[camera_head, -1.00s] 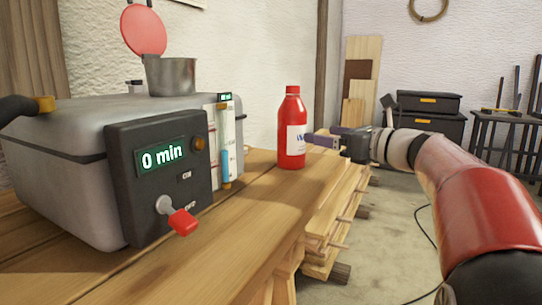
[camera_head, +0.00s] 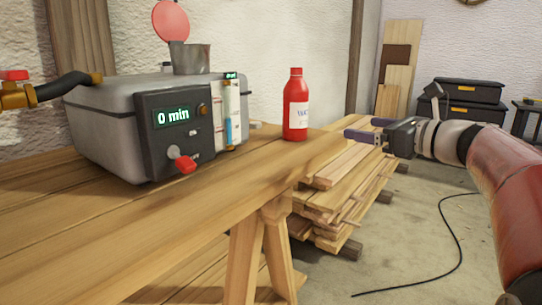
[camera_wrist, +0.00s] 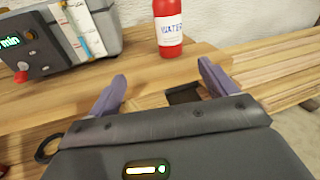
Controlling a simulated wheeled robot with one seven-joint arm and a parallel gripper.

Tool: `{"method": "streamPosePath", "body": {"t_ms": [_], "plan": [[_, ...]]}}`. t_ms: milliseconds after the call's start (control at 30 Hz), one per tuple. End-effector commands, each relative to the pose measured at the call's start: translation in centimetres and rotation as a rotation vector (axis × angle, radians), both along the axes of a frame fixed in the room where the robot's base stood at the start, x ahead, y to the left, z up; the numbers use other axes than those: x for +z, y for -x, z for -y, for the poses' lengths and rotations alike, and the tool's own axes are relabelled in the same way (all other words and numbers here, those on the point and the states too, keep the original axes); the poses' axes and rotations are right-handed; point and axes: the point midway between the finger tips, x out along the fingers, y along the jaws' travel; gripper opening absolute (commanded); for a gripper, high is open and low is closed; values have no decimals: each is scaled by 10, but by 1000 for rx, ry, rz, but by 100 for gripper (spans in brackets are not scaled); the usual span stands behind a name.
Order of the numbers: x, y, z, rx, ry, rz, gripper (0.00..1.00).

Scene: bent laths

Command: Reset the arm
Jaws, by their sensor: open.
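My gripper (camera_head: 364,136) is at the right of the head view, at the end of my outstretched arm, beyond the right end of the workbench. Its two purple-grey fingers are apart and empty in the wrist view (camera_wrist: 160,90). A red bottle with a white label (camera_head: 296,105) stands upright on the bench, left of the gripper and apart from it. The bottle also shows in the wrist view (camera_wrist: 167,28), ahead of the fingers. A grey steam box (camera_head: 110,100) with a dark control panel reading "0 min" (camera_head: 172,117) stands further left on the bench.
The wooden bench (camera_head: 160,220) stands on trestle legs. A stack of boards (camera_head: 340,190) lies beside its right end. A black cable (camera_head: 457,240) runs over the open floor. A hose with a brass valve (camera_head: 20,97) joins the box. Dark cases (camera_head: 470,98) stand at the back.

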Motion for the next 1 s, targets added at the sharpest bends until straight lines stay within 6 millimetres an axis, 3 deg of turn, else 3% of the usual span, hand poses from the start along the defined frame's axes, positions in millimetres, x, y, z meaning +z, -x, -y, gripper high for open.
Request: {"method": "streamPosePath", "body": {"t_ms": [167,367,567,633,800,900,1000], "plan": [[-14,17,-25,36,178,8,84],[-41,50,-59,123,479,38,84],[-82,109,-90,311,922,122,84],[-100,141,-97,429,1138,182,84],[-148,224,-90,831,1702,410,84],[-168,257,-76,1060,1943,546,84],[-181,277,-65,1235,2097,651,84]]}}
